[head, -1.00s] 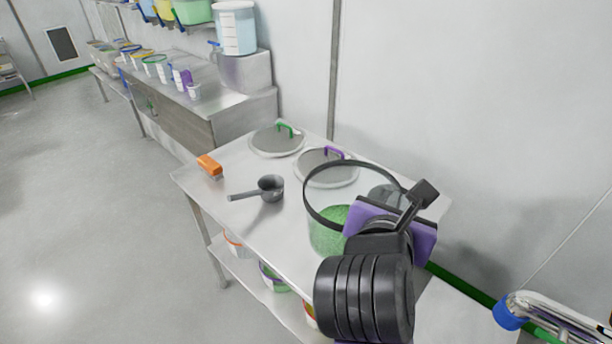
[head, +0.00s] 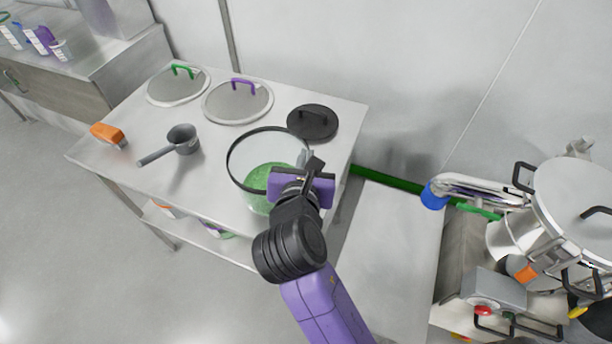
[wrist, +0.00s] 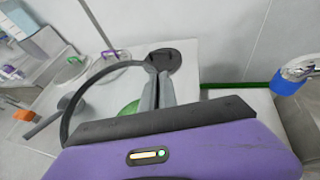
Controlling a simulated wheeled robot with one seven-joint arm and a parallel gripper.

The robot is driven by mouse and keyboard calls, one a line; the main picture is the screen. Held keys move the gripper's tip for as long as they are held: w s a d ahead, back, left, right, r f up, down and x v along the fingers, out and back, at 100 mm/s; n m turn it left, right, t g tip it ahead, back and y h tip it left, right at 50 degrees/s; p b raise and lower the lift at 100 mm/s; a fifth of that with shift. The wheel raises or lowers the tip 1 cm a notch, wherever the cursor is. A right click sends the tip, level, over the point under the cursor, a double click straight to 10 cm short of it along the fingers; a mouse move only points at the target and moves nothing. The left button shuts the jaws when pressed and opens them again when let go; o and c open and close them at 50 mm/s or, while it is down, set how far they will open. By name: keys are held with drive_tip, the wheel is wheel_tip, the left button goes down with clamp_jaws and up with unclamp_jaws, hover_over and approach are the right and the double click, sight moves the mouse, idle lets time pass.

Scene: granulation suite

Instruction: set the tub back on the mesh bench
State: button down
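The tub (head: 236,178) is clear with a black rim and holds green granules. It stands upright over the front right part of a steel table (head: 215,152); whether its base touches the tabletop I cannot tell. My gripper (head: 306,160) is at the tub's right side, its fingers shut on the rim. In the wrist view the fingers (wrist: 157,88) close on the tub's black rim (wrist: 68,112), with green granules just behind them. My gripper's body hides part of the tub. I see no mesh surface that I can name as the mesh bench.
A green-handled lid (head: 178,86), a purple-handled lid (head: 238,102) and a black lid (head: 313,121) lie along the table's back. A grey scoop (head: 181,139) and an orange brush (head: 107,133) lie left. Steel equipment (head: 580,200) with a blue-ended pipe (head: 433,196) stands right.

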wheel_tip(320, 180, down, 7)
drive_tip(key=shift+r, duration=0.2)
idle(0.4)
drive_tip(key=c, duration=1.6)
unclamp_jaws()
drive_tip(key=shift+f, duration=0.1)
drive_tip(key=v, duration=1.2)
drive_tip(key=shift+b, duration=0.35)
